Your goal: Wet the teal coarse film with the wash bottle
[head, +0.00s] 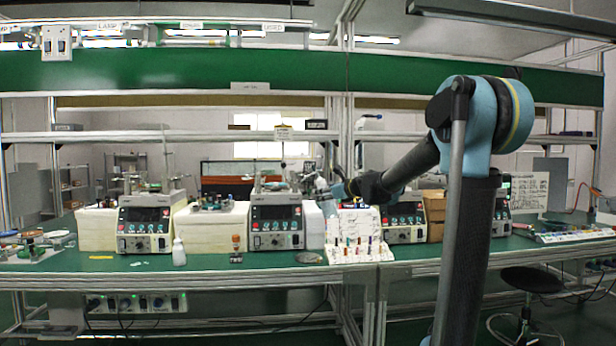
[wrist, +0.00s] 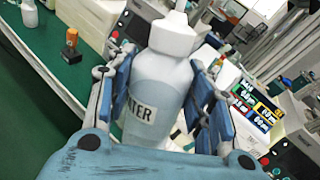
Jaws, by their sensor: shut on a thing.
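My gripper (head: 343,190) is shut on the wash bottle (wrist: 160,85), a pale bottle with a white cap and a label ending in "ATER". Its blue fingers grip both sides of the bottle in the wrist view. In the head view, the held bottle (head: 322,186) is small and partly hidden, in the air above the bench near the rack of coloured items. I cannot make out the teal coarse film in either view.
Several control units, such as one at centre (head: 277,226), stand along the green bench (head: 120,263). Another white bottle (head: 179,253) and a small orange-topped bottle (head: 236,247) stand near its front edge. A white rack (head: 340,254) and a round dish (head: 308,258) are nearby.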

